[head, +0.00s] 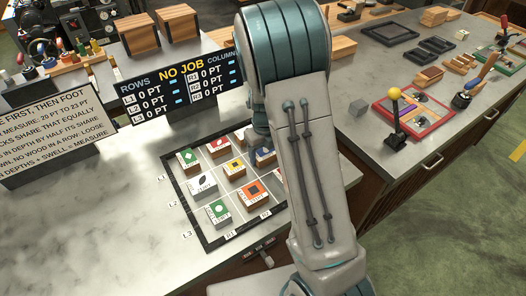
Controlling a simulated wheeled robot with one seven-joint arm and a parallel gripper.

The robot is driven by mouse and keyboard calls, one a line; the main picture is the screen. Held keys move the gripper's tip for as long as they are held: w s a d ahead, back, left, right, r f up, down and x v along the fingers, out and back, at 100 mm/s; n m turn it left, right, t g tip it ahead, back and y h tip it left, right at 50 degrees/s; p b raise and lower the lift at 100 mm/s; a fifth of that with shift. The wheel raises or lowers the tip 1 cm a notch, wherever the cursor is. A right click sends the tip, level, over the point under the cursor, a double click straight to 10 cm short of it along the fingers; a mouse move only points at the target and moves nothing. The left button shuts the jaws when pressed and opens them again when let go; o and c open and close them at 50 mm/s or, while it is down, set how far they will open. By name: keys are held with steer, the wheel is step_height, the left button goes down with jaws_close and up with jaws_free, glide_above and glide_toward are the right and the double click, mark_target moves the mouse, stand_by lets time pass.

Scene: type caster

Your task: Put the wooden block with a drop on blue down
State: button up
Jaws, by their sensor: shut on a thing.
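A block with a blue face (264,156) shows beside my arm, at the upper right of the visible part of the gridded tray (186,203). My arm covers part of it, and its mark is too small to read, so I cannot tell whether it is the drop block. Other blocks stand in the grid: green (189,157), yellow (235,167), white (203,183), orange (254,192) and another green (219,211). My arm hides the tray's right side.
A scoreboard reading NO JOB (180,85) and an instruction sign (45,138) stand behind the tray. The counter left of the tray is bare.

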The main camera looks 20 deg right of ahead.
steer(key=shift+f, duration=0.15)
steer(key=o, duration=0.7)
